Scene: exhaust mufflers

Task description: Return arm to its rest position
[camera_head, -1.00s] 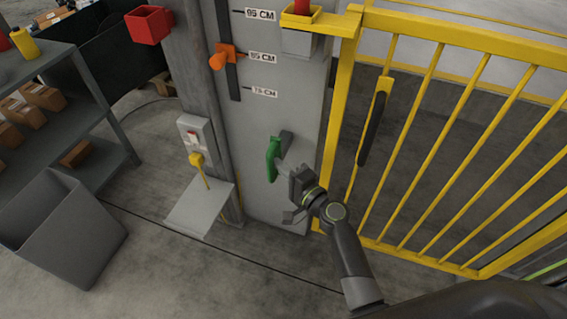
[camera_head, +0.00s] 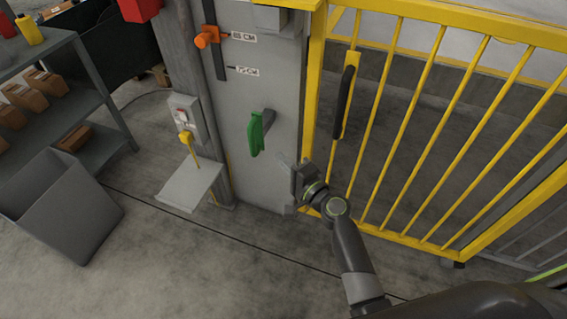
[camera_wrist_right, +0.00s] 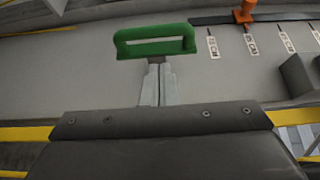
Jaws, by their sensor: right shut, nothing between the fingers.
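My right gripper (camera_head: 286,160) is in front of the grey panel (camera_head: 238,92), to the right of and a little below the green handle (camera_head: 256,134). In the right wrist view the gripper fingers (camera_wrist_right: 157,85) are together with nothing between them. The green handle also shows there, just beyond the fingertips (camera_wrist_right: 155,41). In the head view a gap shows between the fingers and the handle. My right arm reaches up from the lower right. My left gripper is not in view.
A yellow barred gate (camera_head: 430,110) with a black handle (camera_head: 345,100) stands close to the right of my gripper. An orange knob (camera_head: 206,38) sits on a scale above. A grey bin (camera_head: 60,205) and shelf (camera_head: 95,95) are at the left. Open floor lies in front.

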